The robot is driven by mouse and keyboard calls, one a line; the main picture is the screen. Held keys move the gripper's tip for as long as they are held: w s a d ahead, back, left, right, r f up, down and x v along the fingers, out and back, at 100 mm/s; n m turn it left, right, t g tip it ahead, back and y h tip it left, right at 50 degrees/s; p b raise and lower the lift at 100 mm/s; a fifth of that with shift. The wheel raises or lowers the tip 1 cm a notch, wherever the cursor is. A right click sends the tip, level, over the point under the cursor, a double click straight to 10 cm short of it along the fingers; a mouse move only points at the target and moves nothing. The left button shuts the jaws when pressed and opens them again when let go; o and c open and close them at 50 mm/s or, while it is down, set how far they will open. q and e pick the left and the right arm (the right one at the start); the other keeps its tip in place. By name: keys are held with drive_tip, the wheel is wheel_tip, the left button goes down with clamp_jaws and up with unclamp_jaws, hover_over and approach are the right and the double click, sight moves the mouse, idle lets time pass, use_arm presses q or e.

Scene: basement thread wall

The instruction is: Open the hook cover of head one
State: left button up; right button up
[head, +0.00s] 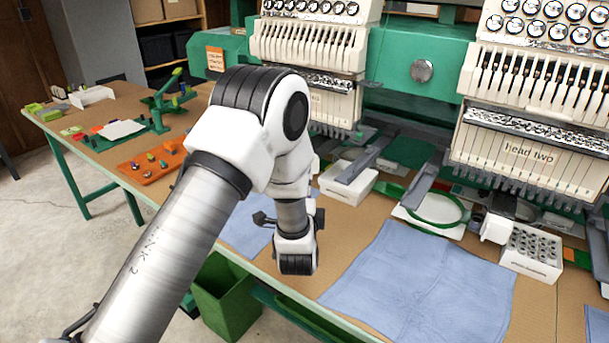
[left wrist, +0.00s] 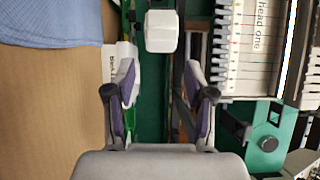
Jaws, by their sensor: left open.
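Head one (left wrist: 262,35) shows at the upper right of the left wrist view, turned sideways with its label readable. In the head view its needle case (head: 334,101) is partly behind my left arm. A white rounded block (left wrist: 161,31), which may be the hook cover, sits ahead of my left gripper (left wrist: 160,82). The gripper is open and empty, its two fingers apart on either side of a dark green gap, with the block beyond the fingertips.
Head two (head: 525,153) stands at the right, with a similar white block (head: 496,228) below it. A blue cloth (head: 420,285), a white tray of spools (head: 532,252) and an orange tray (head: 150,172) lie on the table. A green bin (head: 226,298) stands beneath.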

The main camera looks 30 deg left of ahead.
use_arm(q)
drive_tip(key=x, duration=0.4)
drive_tip(key=a+p+x, duration=0.1)
drive_tip(key=x, duration=0.3)
drive_tip(key=shift+s, duration=0.15)
drive_tip(key=shift+r, duration=0.1)
clamp_jaws()
drive_tip(key=shift+n+y, duration=0.3)
